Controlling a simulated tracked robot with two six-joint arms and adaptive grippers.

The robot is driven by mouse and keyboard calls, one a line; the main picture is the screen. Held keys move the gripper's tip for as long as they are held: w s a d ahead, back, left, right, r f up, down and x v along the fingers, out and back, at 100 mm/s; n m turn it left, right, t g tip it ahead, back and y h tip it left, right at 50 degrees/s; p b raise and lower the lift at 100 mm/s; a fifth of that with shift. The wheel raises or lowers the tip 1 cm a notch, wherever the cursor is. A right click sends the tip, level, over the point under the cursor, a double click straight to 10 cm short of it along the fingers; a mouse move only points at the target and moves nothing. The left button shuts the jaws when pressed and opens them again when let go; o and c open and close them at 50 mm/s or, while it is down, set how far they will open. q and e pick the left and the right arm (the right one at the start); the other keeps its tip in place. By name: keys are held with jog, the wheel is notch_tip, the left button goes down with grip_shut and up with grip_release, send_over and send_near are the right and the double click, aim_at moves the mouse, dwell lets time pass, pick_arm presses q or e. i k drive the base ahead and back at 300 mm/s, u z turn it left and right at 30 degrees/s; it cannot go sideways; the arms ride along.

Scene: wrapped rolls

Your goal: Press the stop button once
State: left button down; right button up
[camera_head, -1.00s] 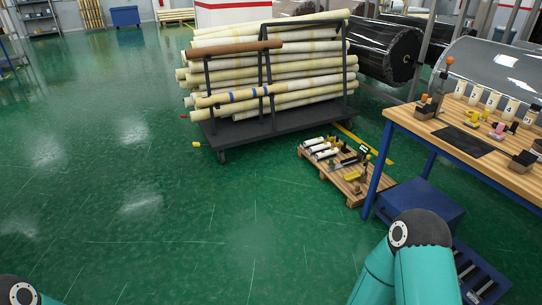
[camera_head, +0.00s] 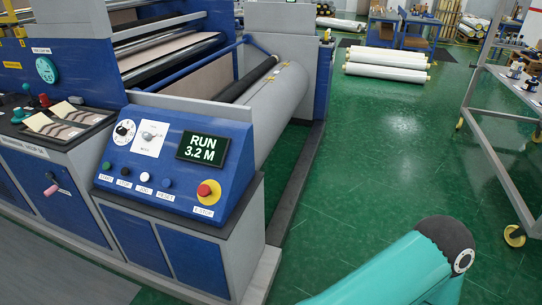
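A blue control panel (camera_head: 225,185) stands on a machine at the left centre. The stop button (camera_head: 125,171) is small and dark, above a label reading STOP. To its left is a green START button (camera_head: 106,166); to its right are a white JOG button (camera_head: 144,177) and a blue RESET button (camera_head: 167,183). A larger red mushroom E-STOP button (camera_head: 203,190) on a yellow ring is at the right. The display (camera_head: 202,149) reads RUN 3.2 M. Neither gripper is in view; only a teal link of my arm shows at lower right, apart from the panel.
Knobs and sample cards (camera_head: 64,121) sit on a console left of the panel. White rolls (camera_head: 386,66) lie on the floor at the back. A wheeled metal rack (camera_head: 492,165) stands at right. Green floor between is clear.

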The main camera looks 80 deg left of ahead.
aim_at(124, 171)
jog(key=z, duration=0.55)
jog(key=k, duration=2.45)
jog(key=u, duration=1.35)
jog(key=i, duration=0.2)
jog(key=u, duration=1)
